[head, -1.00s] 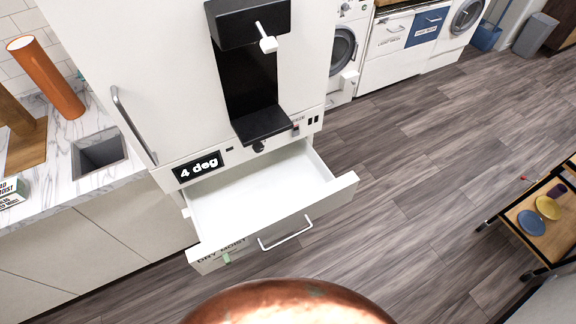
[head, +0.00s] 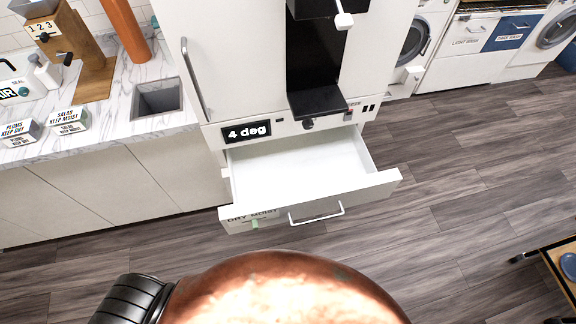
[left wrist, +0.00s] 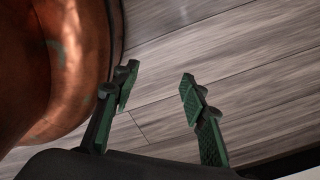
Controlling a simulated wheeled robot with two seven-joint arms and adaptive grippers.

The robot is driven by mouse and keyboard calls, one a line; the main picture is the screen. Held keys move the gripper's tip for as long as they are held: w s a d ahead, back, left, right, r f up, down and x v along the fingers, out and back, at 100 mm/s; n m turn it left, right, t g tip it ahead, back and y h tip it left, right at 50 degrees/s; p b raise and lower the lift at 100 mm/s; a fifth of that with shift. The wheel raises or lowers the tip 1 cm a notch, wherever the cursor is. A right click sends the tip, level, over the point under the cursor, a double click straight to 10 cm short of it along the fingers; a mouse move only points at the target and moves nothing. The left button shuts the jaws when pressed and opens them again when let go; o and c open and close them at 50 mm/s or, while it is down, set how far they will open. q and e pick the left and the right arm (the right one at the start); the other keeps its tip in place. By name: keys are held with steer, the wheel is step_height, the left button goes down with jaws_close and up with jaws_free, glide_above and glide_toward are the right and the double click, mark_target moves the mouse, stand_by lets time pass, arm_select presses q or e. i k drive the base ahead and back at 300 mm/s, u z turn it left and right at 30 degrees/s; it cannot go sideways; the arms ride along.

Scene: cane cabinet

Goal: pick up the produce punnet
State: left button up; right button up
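No produce punnet can be made out in either view. In the left wrist view my left gripper (left wrist: 158,88) is open and empty, its two green-padded fingers apart above the wooden floor. My right gripper is not in view. In the head view two small label blocks stand on the marble counter at the left: one reads "SALAD KEEP MOIST" (head: 69,121) and one reads "PLUMS KEEP DRY" (head: 20,133).
A white fridge drawer (head: 310,197) marked "DRY MOIST" stands pulled out and its visible inside is empty. The counter (head: 110,115) holds a sink (head: 158,99), a wooden stand (head: 82,60) and an orange cylinder (head: 126,30). A cart (head: 562,268) stands at the right; the floor (head: 470,190) between is clear.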

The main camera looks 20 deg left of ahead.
mark_target(73, 119)
steer(key=u, duration=3.3)
steer(key=i, duration=2.4)
steer(key=z, duration=3.25)
